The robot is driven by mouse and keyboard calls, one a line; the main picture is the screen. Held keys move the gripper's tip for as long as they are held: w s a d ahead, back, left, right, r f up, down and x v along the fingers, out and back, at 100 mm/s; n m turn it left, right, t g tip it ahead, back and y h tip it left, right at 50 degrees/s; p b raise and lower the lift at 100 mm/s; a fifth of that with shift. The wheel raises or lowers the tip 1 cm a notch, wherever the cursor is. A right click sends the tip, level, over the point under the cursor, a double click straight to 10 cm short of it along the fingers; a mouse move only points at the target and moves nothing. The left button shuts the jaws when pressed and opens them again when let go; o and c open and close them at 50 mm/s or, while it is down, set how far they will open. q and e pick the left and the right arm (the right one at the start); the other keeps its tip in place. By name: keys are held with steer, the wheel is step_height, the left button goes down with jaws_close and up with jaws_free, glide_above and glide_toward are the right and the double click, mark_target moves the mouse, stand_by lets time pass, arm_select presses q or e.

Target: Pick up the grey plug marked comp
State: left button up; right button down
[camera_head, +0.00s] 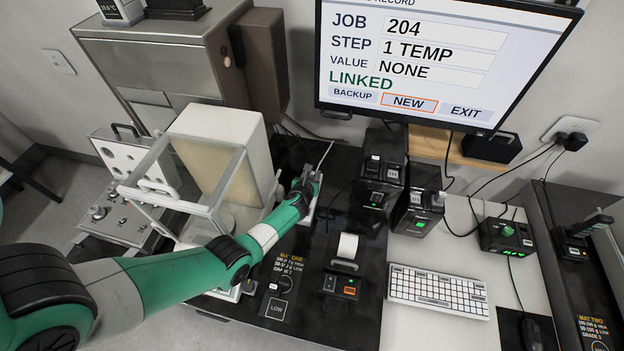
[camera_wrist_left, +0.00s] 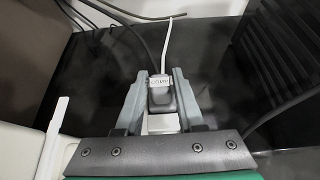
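A dark grey plug (camera_wrist_left: 160,98) with a small white label and a pale cable running up from it shows in the left wrist view. The label's lettering is too small to read surely. My left gripper (camera_wrist_left: 160,84) has one finger on each side of the plug, and both fingers appear to press against it. A pale block (camera_wrist_left: 161,124) is below the plug, and I cannot tell whether they are joined. In the head view my left gripper (camera_head: 308,186) is over the black table, right of the glass-walled balance (camera_head: 220,150); the plug is mostly hidden there. My right gripper is not in view.
A monitor (camera_head: 440,60) stands at the back. Black devices (camera_head: 380,180), a small printer (camera_head: 342,270) and a white keyboard (camera_head: 437,289) are to the right of my left gripper. Cables cross the table behind the plug. A green-buttoned box (camera_head: 507,236) stands farther right.

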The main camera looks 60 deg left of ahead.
arm_select(q)
jaws_close()
steer(key=shift+r, duration=0.25)
step_height(320, 180, up, 4)
steer(key=p, duration=0.3)
steer(key=shift+f+p, duration=0.25)
steer(key=shift+p, duration=0.05)
steer(key=s+a+r+p+v, duration=0.1)
steer(key=p+v, duration=0.9)
steer(key=v, duration=0.6)
steer(key=shift+s, duration=0.2)
